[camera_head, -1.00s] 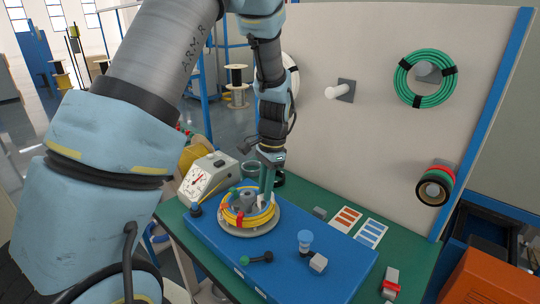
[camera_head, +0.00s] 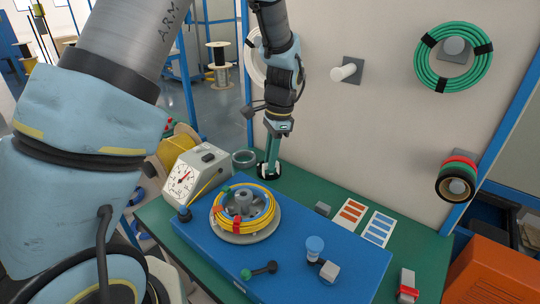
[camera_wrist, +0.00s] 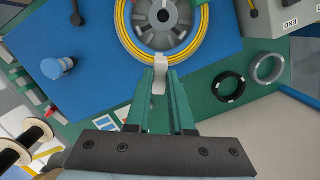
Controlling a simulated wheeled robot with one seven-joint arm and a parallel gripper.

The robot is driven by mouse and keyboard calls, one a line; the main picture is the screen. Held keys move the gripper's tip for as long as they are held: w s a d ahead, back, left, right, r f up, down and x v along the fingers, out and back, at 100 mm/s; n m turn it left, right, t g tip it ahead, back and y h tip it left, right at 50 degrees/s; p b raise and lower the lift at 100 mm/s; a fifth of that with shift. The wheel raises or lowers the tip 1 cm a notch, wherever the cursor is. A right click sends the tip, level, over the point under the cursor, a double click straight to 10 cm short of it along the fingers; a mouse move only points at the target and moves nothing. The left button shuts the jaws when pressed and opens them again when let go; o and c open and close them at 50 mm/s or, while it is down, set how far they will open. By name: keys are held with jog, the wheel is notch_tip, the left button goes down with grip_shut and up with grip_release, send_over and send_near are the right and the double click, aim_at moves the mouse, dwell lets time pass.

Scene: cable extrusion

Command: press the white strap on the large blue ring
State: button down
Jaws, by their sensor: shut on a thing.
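My gripper (camera_wrist: 163,95) has two green fingers, shut on a white strap (camera_wrist: 159,76) that sticks out between their tips. In the wrist view the strap's far end overlaps the edge of a yellow ring (camera_wrist: 128,40) wound on a grey reel (camera_wrist: 184,45); I cannot tell whether they touch. In the head view my gripper (camera_head: 268,172) is behind and right of the yellow ring (camera_head: 220,224), apart from it. A red strap (camera_head: 235,234) is around the yellow ring's front.
The reel sits on a blue block (camera_head: 200,247) on a green table (camera_head: 340,205). A black ring (camera_wrist: 229,87) and a grey ring (camera_wrist: 269,68) lie beyond it. A dial gauge (camera_head: 184,180), a blue-topped knob (camera_head: 314,245) and a green-ended lever (camera_head: 258,271) stand around the reel.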

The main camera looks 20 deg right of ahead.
jog(key=b, duration=0.4)
send_over(270, 192)
jog(key=shift+w+d+f, duration=0.1)
jog(key=shift+f, duration=3.1)
jog(key=shift+f, duration=0.1)
jog(key=shift+f+b, duration=1)
jog(key=shift+f, duration=0.35)
jog(key=shift+f, duration=0.6)
jog(key=c, duration=0.7)
grip_release()
jog(key=shift+r+p, duration=2.9)
jog(key=shift+r, duration=1.15)
